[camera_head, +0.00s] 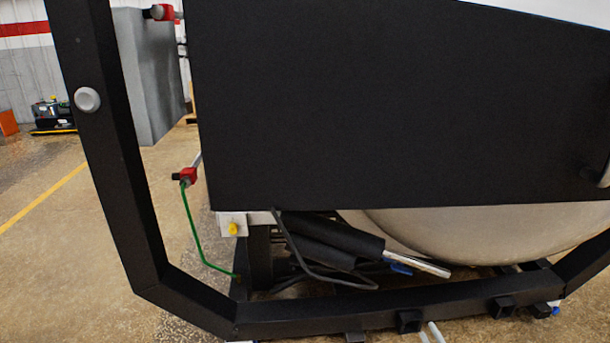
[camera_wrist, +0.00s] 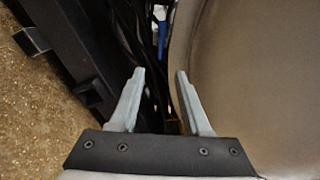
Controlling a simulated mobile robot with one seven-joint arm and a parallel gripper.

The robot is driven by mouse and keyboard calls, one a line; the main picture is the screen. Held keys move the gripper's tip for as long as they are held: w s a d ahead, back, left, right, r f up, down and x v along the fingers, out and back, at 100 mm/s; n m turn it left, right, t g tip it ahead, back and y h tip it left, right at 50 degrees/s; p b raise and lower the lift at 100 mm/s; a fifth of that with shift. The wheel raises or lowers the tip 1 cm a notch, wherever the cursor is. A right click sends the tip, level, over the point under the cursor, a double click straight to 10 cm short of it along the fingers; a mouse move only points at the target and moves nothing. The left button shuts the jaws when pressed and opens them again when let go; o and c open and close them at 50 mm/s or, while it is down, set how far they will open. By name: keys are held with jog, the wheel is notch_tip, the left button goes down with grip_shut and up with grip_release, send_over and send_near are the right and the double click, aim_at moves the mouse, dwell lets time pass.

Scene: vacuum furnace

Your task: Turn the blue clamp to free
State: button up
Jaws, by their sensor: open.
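In the wrist view, a narrow blue piece (camera_wrist: 162,36), which looks like the blue clamp, lies beyond my fingertips near the top, among dark cables. A pale part adjoins its upper end. My gripper (camera_wrist: 158,73) is open, with two light grey fingers apart and nothing held between them. The blue piece is ahead of the gap, not touching either finger. In the head view, a small blue piece (camera_head: 401,268) shows beside a silver rod (camera_head: 418,263) under the black panel. I cannot tell for sure that it is the same piece.
A black frame (camera_wrist: 72,55) with square stubs runs close left of my fingers; a rounded metal vessel (camera_wrist: 255,70) is close right. Cables fill the gap ahead. In the head view, a large black panel (camera_head: 390,105) overhangs, and a green hose (camera_head: 194,235) hangs left.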

jog(key=w+a+r+n+g+y, duration=0.25)
jog(key=a+r+n+y, duration=0.3)
jog(key=r, duration=0.35)
jog(key=w+a+r+n+g+y, duration=0.2)
jog(key=a+r+n+g+y, duration=0.15)
jog(key=a+r, duration=0.5)
jog(key=s+a+r+n+g, duration=0.3)
jog(key=s+a+r+g, duration=0.15)
jog(key=r, duration=0.35)
jog(key=s+a+r+n+g, duration=0.3)
jog(key=a+r+n, duration=0.15)
jog(key=r, duration=0.25)
jog(key=s+a+r+n+g+h, duration=0.1)
jog(key=s+a+r+n+h, duration=0.15)
jog(key=s+r, duration=0.45)
jog(key=s+a+r+n+g+h, duration=0.1)
jog(key=s+a+r+g+h, duration=0.15)
jog(key=s+r, duration=0.4)
jog(key=s+d+r+n+t+h, duration=0.1)
jog(key=s+d+r+t+h, duration=0.15)
jog(key=s, duration=0.65)
jog(key=s+d+r+n+t+h, duration=0.1)
jog(key=s+t+h, duration=0.15)
jog(key=s, duration=0.65)
notch_tip(320, 180, up, 17)
jog(key=p, duration=1.7)
jog(key=shift+w+h, duration=0.2)
jog(key=shift+h, duration=0.2)
